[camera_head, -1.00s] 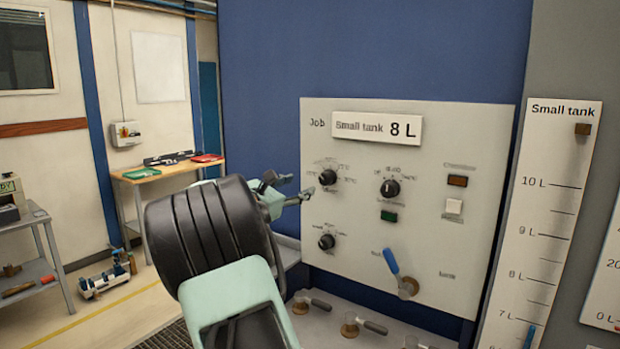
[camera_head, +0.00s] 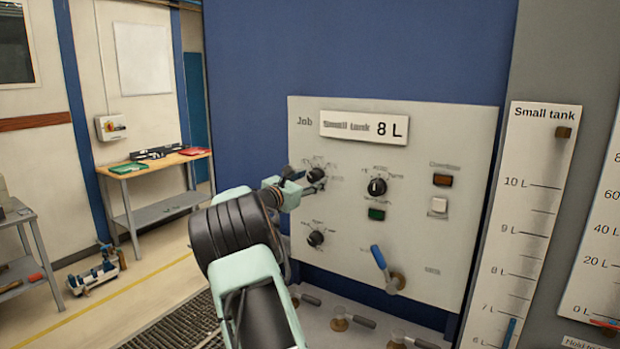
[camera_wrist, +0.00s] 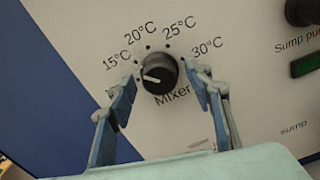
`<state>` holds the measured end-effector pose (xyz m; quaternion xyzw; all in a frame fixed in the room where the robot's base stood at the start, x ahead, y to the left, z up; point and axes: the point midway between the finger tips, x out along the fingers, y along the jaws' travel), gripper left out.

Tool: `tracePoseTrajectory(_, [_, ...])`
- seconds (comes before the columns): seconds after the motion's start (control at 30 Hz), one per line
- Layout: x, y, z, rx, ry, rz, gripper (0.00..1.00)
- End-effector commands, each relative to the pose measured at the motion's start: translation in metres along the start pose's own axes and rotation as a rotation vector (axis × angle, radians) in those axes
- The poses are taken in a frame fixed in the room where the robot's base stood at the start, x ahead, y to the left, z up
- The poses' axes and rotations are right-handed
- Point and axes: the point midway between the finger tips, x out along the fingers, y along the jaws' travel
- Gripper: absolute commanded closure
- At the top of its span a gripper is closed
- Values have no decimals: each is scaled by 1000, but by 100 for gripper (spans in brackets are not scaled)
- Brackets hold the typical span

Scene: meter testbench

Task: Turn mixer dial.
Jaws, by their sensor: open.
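The mixer dial (camera_wrist: 160,73) is a round black knob with a white pointer line, on the light control panel (camera_head: 450,270). In the wrist view its scale reads 15°C, 20°C, 25°C and 30°C around the top, and the pointer is toward the left, below the 15°C mark. In the head view the dial (camera_head: 316,175) is at the panel's upper left. My gripper (camera_wrist: 164,92) is open, with one finger on each side of the dial and visible gaps between fingers and knob. In the head view my gripper (camera_head: 304,184) is right at the dial.
A second black knob (camera_head: 377,186) with a green button (camera_head: 376,214) below it is to the right. Another black knob (camera_head: 316,238) is beneath the mixer dial. A blue-handled lever (camera_head: 379,258) stands out lower right. Valve handles (camera_head: 340,323) lie below the panel.

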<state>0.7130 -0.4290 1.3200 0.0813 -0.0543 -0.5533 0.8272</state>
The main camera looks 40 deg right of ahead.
Motion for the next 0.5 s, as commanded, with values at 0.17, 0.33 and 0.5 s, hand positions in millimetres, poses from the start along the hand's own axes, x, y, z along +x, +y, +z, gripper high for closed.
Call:
tracePoseTrajectory(0.17, [0,0,0,0,0,1,53])
tracePoseTrajectory(0.33, [0,0,0,0,0,1,64])
tracePoseTrajectory(0.5, [0,0,0,0,0,1,82])
